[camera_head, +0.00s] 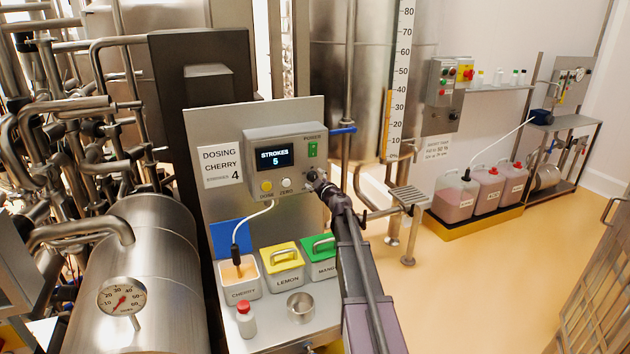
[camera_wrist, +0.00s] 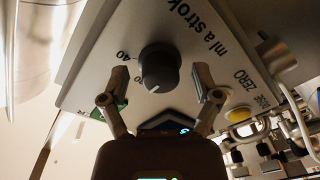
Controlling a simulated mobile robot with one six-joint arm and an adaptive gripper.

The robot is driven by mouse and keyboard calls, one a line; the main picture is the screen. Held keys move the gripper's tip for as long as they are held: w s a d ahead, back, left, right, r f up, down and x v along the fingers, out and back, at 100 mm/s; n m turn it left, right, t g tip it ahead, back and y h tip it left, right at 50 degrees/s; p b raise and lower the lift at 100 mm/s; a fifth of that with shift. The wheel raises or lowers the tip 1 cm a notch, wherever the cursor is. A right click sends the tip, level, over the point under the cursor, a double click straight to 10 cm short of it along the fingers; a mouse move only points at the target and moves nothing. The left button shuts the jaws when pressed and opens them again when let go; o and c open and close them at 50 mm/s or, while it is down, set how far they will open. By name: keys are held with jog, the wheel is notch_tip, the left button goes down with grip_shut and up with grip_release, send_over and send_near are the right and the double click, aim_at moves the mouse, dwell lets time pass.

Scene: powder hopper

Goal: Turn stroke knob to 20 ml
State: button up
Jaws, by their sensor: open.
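The stroke knob (camera_wrist: 160,70) is round and dark, on the grey dosing box (camera_head: 256,142). In the wrist view the printing "ml a stroke" lies beside it. A "40" mark shows to its left, with another small mark by its lower edge. I cannot read the knob's setting clearly. My gripper (camera_wrist: 161,76) is open, one finger on each side of the knob with gaps between. In the head view my gripper (camera_head: 314,181) is at the box's lower right and hides the knob. The display (camera_head: 273,158) reads "STROKES 5".
Yellow DOSE (camera_head: 266,186) and white ZERO (camera_head: 286,183) buttons sit left of my gripper. A green power switch (camera_head: 312,150) is above it. Cherry (camera_head: 241,294), lemon (camera_head: 286,282) and mango (camera_head: 325,270) tubs, a red-capped bottle (camera_head: 245,322) and a metal cup (camera_head: 300,309) stand below.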

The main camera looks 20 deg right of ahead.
grip_shut()
jog(key=shift+n, duration=0.3)
jog(key=n, duration=0.5)
jog(key=shift+p, duration=0.3)
jog(key=n, duration=0.6)
jog(key=shift+w+r+h, duration=0.1)
jog(key=shift+h, duration=0.3)
jog(key=shift+g, duration=0.3)
grip_release()
